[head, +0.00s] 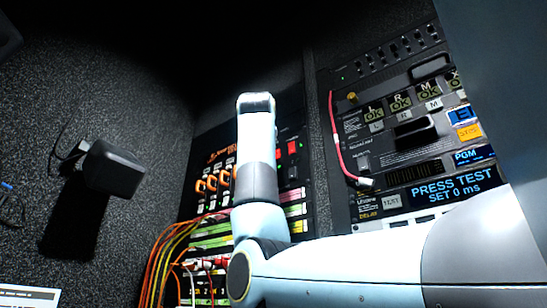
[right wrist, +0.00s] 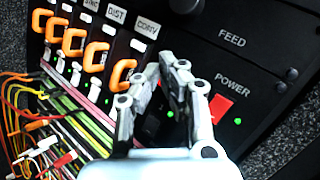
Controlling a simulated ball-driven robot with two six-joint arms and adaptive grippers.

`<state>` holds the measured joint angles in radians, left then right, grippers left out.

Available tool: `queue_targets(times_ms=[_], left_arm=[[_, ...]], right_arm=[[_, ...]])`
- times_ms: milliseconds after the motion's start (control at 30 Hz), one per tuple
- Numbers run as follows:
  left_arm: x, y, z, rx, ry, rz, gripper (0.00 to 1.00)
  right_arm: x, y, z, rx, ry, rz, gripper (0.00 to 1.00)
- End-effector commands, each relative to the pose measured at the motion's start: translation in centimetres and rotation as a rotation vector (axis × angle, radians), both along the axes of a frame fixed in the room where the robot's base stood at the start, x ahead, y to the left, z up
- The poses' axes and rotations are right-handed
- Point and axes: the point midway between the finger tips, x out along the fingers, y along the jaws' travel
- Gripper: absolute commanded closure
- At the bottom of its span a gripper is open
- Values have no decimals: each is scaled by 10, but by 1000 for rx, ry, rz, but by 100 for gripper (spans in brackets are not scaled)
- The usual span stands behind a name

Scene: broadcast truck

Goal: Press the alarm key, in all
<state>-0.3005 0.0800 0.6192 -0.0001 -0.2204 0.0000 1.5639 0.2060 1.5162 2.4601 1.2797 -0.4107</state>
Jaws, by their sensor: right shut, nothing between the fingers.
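No key with a readable alarm label shows in either view, so I cannot tell which control is the alarm key. My right gripper (right wrist: 172,62) is shut and empty in the right wrist view, its fingertips in front of a black rack panel (right wrist: 245,60). A red switch (right wrist: 220,107) labelled POWER sits just right of the fingers, partly covered by them. Small lights glow around it. In the head view my right arm crosses the rack and hides the gripper. Red switches (head: 292,148) show right of the arm there. My left gripper is not in view.
Orange loops (right wrist: 73,42) and bundled cables (right wrist: 75,125) lie left of the fingers. In the head view a second rack (head: 400,130) carries a pink cord (head: 335,130) and a PRESS TEST display (head: 452,189). A dark box (head: 115,168) is on the left wall.

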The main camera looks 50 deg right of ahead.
Motion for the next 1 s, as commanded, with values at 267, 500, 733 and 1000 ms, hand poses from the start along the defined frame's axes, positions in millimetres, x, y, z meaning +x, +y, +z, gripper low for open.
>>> queue_targets(times_ms=[267,500,733,1000], left_arm=[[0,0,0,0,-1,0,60],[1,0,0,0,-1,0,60],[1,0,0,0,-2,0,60],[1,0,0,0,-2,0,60]], right_arm=[[0,0,0,0,0,0,100],[0,0,0,0,0,0,100],[0,0,0,0,0,0,100],[0,-7,0,1,0,-1,100]])
